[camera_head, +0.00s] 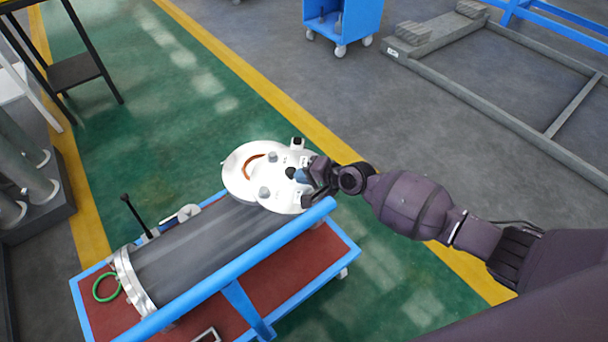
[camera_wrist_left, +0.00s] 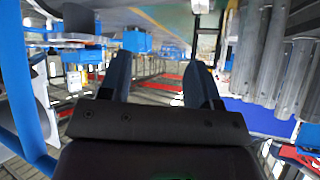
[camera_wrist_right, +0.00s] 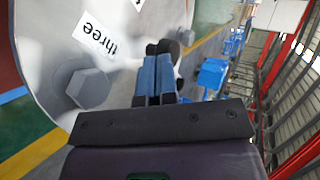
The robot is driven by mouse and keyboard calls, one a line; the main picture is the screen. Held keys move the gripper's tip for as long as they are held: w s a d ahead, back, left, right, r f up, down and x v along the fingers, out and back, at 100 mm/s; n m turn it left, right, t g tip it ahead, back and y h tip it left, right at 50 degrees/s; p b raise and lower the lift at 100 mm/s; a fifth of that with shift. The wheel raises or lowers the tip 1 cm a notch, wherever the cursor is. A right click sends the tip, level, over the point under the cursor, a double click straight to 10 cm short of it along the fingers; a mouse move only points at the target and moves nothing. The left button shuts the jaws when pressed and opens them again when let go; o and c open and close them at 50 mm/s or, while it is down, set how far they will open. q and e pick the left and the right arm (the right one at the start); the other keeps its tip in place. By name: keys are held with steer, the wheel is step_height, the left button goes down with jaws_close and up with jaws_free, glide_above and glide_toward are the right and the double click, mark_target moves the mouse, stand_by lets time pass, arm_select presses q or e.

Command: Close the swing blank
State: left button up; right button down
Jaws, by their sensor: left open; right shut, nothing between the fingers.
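The swing blank appears to be the pale round plate (camera_head: 238,176) at the upper right end of the grey cylindrical shell (camera_head: 200,250). It carries bolt heads, small labels and a curved brown mark. Whether a gap lies between plate and shell cannot be told. My right gripper (camera_head: 307,175) is at the plate's right side, over its face, and hides part of it. In the right wrist view its fingers (camera_wrist_right: 158,75) are shut and empty, beside the plate (camera_wrist_right: 45,45) with a "three" label and a hex bolt (camera_wrist_right: 88,88). My left gripper (camera_wrist_left: 161,80) is open and empty, away from the shell.
The shell lies on a blue-railed cart (camera_head: 352,252) with a red deck. A green ring (camera_head: 97,290) and black lever (camera_head: 132,215) are at its left end. A blue trolley (camera_head: 343,22) and grey frame (camera_head: 480,117) stand behind. Green floor is open left of the plate.

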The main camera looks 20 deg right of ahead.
mark_target(261, 174)
steer(key=shift+w+a, duration=0.1)
steer(key=shift+a, duration=0.35)
steer(key=a, duration=0.2)
steer(key=w+a, duration=0.1)
steer(key=a, duration=0.1)
steer(key=shift+w, duration=0.15)
steer(key=w+a, duration=0.1)
steer(key=a, duration=0.1)
steer(key=w+a, duration=0.2)
steer(key=shift+f, duration=0.1)
steer(key=shift+w+a+b, duration=0.3)
steer(key=shift+w+a, duration=0.25)
steer(key=shift+w, duration=0.2)
steer(key=shift+w+a, duration=0.1)
steer(key=shift+w+r, duration=0.15)
steer(key=shift+r, duration=0.1)
